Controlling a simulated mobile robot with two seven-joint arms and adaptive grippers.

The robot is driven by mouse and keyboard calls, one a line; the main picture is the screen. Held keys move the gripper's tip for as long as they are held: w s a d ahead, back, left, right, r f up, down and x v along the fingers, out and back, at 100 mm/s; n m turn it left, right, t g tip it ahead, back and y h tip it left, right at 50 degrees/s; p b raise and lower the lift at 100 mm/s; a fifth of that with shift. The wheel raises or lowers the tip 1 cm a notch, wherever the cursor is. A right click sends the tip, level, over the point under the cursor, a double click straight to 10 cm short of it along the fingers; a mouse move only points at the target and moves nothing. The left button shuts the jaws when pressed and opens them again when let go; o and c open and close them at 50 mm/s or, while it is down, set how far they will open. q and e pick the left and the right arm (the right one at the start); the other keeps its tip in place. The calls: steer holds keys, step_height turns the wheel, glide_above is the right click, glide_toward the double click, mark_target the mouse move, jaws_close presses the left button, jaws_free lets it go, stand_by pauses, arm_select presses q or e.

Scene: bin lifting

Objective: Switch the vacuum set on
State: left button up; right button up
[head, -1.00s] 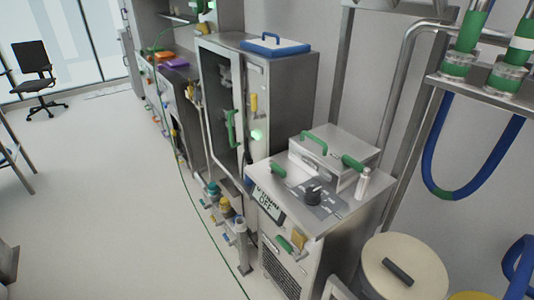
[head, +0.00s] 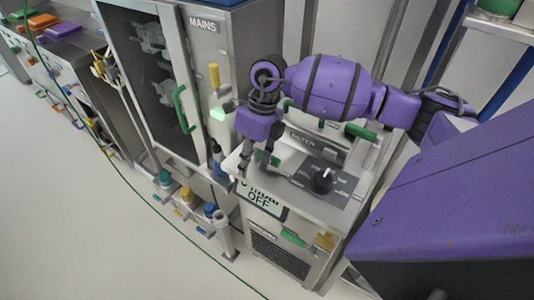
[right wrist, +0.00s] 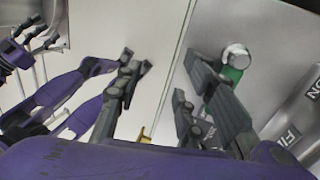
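The vacuum set is the grey cabinet (head: 228,165) with a sloping top. Its display (head: 262,198) on the front edge reads OFF. A black knob (head: 323,181) sits on a dark dial panel on the top. A short green handle (head: 262,157) at the top's left end is partly hidden by my right gripper (head: 256,166). The right gripper points down there with its fingers apart. In the right wrist view, a green cylinder with a silver end (right wrist: 234,62) is close by the right-hand finger; I cannot tell whether they touch. My left gripper is not seen in the head view.
The tall MAINS cabinet (head: 208,50) with a glass door stands to the left, with a glowing green lamp (head: 219,114). Low pipes with coloured caps (head: 187,194) stand by the floor. A FILTER box lies behind the gripper. The floor (head: 110,240) in front is clear.

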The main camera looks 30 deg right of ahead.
steer(key=d+r+h, duration=0.1)
steer(key=d, duration=0.1)
steer(key=w+d+r+h, duration=0.1)
steer(key=d, duration=0.2)
steer(key=d+r+h, duration=0.1)
steer(key=d, duration=0.1)
steer(key=shift+w+d+r+t, duration=0.3)
steer(key=shift+w+r, duration=0.1)
step_height(320, 180, down, 6)
steer(key=shift+w, duration=0.15)
steer(key=shift+f, duration=0.7)
jaws_close()
